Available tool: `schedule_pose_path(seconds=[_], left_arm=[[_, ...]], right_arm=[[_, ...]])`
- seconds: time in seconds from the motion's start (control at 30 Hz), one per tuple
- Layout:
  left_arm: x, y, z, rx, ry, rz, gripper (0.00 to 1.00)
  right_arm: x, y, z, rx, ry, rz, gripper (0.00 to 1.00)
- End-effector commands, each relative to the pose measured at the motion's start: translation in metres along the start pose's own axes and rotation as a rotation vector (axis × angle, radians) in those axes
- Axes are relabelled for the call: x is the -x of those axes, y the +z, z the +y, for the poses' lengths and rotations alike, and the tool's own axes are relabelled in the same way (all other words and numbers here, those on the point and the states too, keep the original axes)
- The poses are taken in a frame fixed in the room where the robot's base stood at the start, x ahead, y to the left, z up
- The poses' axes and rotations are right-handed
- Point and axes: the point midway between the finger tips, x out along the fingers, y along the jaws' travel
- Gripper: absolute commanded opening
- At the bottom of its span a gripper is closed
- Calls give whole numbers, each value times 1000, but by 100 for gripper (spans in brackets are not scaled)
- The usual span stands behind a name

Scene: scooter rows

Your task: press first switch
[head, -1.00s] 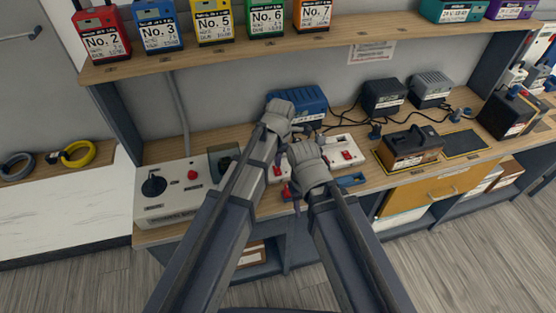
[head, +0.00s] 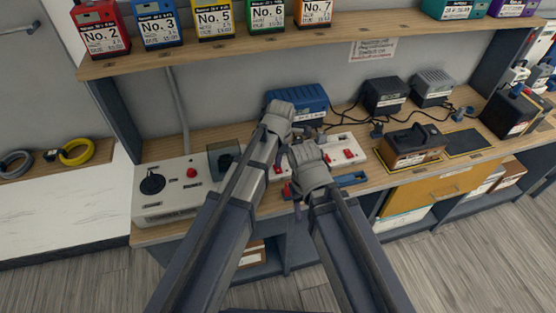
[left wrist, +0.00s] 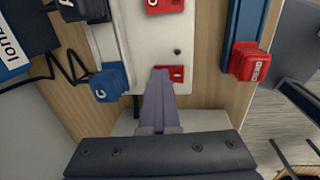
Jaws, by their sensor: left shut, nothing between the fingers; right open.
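A white switch panel (head: 358,160) with red switches lies on the bench, partly hidden behind my grippers in the head view. One red switch (head: 349,154) shows to the right of them. In the left wrist view, my left gripper (left wrist: 162,74) is shut and empty, its purple fingertips over or against the near edge of a red switch (left wrist: 176,74) on the white panel. Whether they touch it, I cannot tell. Another red switch (left wrist: 164,5) shows at the top. In the head view, my right gripper (head: 291,183) is open, low over the panel's front left part.
A blue charger (head: 300,100) stands behind the panel. A blue bar (head: 350,179) lies in front, with a red block (left wrist: 250,62) on it. A blue plug (left wrist: 108,82) is beside the panel. A grey control box (head: 162,198) stands left, a brown battery (head: 413,146) right.

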Motion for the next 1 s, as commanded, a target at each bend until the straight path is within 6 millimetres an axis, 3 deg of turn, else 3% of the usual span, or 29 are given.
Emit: schedule_pose_path(seconds=[0.33,0.77,1.0], left_arm=[[3,-1,-18,-1,-8,1,0],[5,-1,-16,0,-4,1,0],[20,-9,-10,0,-4,1,0]], right_arm=[[1,0,0,0,0,0,50],[4,0,0,0,0,0,50],[18,1,2,0,0,0,50]])
